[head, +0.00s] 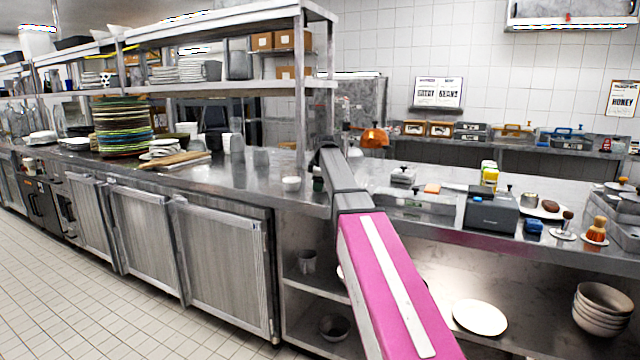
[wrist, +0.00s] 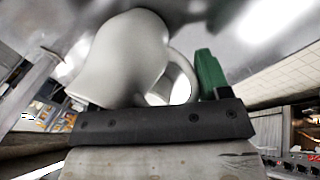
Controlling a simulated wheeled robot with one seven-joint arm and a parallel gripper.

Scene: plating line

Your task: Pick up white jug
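The white jug (wrist: 128,55) fills the upper left of the wrist view, with its loop handle (wrist: 186,70) on the right side. It appears tipped in this picture, against the steel counter. My gripper (wrist: 165,85) is right at the jug; its green finger (wrist: 210,75) stands apart from the middle, beside the handle. The other finger is hidden, apparently by the jug. I see no clear grip on the jug.
A steel shelf rack (head: 230,88) with an upright post (head: 300,90) stands over the counter left of my arm. Stacked coloured plates (head: 122,127) are further left. A grey box (head: 491,212) and small items crowd the right counter. Bowls (head: 602,308) sit on the lower shelf.

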